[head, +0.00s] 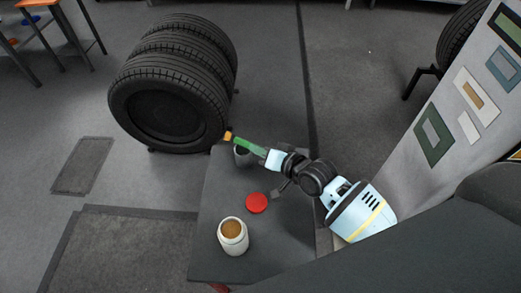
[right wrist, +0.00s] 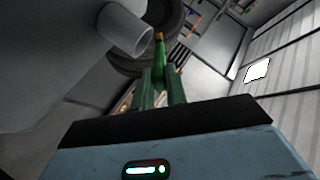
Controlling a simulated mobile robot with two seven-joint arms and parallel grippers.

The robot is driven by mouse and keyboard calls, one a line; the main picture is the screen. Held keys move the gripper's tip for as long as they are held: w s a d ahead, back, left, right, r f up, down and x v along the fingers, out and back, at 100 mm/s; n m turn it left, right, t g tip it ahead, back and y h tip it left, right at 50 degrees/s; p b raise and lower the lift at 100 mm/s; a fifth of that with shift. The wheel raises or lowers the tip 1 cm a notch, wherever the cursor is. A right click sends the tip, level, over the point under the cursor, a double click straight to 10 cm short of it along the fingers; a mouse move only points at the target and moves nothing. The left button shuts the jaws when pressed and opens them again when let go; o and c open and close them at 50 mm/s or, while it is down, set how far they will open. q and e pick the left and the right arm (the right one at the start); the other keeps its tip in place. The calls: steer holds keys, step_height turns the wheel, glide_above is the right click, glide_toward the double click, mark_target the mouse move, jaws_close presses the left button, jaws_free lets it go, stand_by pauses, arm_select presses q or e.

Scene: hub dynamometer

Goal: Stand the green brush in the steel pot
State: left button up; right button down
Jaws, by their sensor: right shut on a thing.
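The green brush (head: 246,145) is held at one end in my right gripper (head: 264,153), which is shut on it. The brush points left and its orange tip faces away from the gripper. In the right wrist view the brush (right wrist: 159,67) stands out between the two fingers (right wrist: 161,92). The steel pot (head: 243,160) is a small dark grey cup near the table's far edge. The brush passes above it in the picture and hides part of its rim. I cannot tell whether they touch. My left gripper is not in view.
A white jar with a brown top (head: 233,236) and a red disc (head: 257,203) are on the dark table (head: 213,200), nearer than the pot. Stacked tyres (head: 172,85) stand beyond the table. A grey panel (head: 430,120) rises at the right.

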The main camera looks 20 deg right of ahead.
steer(key=shift+f, duration=0.45)
steer(key=c, duration=1.4)
jaws_free()
steer(key=shift+r, duration=0.55)
steer(key=p+v, duration=0.1)
steer(key=v, duration=1.1)
